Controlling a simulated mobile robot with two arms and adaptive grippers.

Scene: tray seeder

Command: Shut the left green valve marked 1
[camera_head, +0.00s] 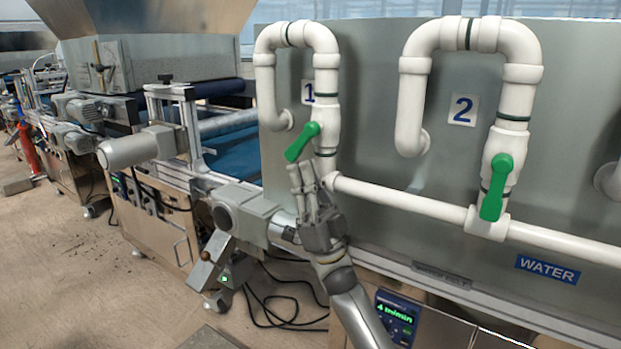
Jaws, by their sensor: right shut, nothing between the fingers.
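The left green valve handle (302,141) sits on a white vertical pipe beside the label marked 1 (308,92). The handle is tilted, its lower end pointing down and left, at an angle to the pipe. My right gripper (303,172) is shut and empty, with its fingertips just below the handle. I cannot tell whether the fingertips touch it. My right arm comes up from the bottom of the view. My left gripper is not in view.
A second green valve (495,186) by the label marked 2 (464,109) points down along its pipe. A white horizontal pipe (400,199) runs to the right above the blue WATER sign (547,269). Conveyor machinery with a grey motor (130,149) stands at the left.

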